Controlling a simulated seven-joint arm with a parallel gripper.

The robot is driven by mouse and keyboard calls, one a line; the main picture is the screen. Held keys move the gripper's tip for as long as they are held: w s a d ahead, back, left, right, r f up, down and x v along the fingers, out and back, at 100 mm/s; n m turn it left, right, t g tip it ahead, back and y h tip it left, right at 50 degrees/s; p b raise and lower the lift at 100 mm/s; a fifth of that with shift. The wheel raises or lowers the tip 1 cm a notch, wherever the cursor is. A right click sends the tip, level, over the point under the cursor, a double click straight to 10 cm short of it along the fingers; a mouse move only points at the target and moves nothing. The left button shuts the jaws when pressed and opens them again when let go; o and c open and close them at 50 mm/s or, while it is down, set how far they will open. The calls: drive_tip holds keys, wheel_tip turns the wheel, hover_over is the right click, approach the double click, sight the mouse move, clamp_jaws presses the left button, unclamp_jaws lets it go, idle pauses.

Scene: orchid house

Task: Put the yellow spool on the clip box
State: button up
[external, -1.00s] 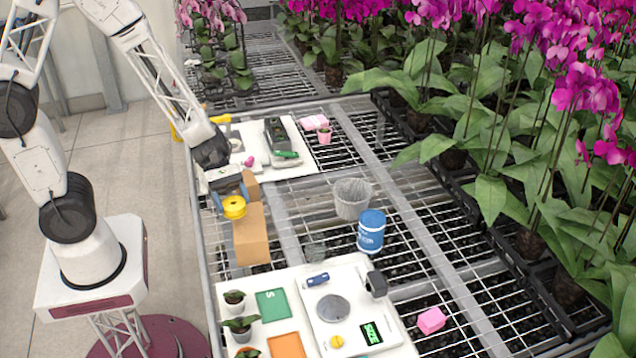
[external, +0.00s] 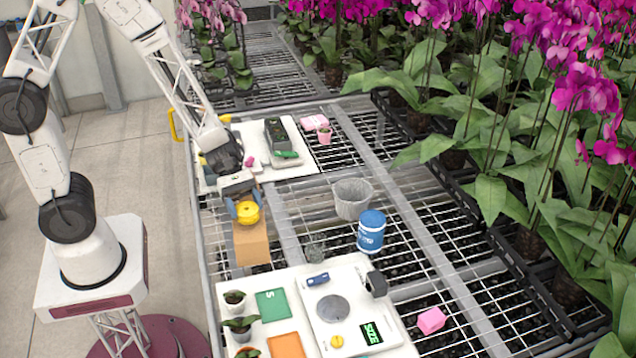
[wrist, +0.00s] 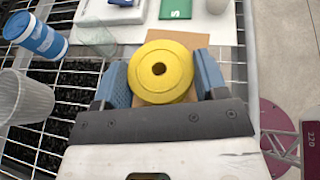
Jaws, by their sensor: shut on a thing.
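The yellow spool (external: 248,217) is between the blue fingers of my gripper (external: 245,209). In the wrist view, the spool (wrist: 160,93) faces the camera with its dark centre hole, and a finger of my gripper (wrist: 163,77) presses on each side. A brown cardboard box (external: 252,244), likely the clip box, stands upright on the bench just below the spool in the external view. In the wrist view, the box (wrist: 175,37) shows behind the spool, which hides much of it. I cannot tell whether the spool touches it.
A grey mesh pot (external: 353,199) and a blue-and-white tub (external: 371,232) stand to the right. A white tray (external: 290,308) with small plants and a scale is at the front. Another white board (external: 299,160) with tools lies behind. Orchids line the right side.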

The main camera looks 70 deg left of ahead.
drive_tip(key=shift+f, duration=0.75)
drive_tip(key=shift+f, duration=0.15)
drive_tip(key=o, duration=0.9)
drive_tip(key=shift+a+r, duration=0.1)
drive_tip(key=shift+r, duration=0.1)
drive_tip(key=shift+v, duration=5.95)
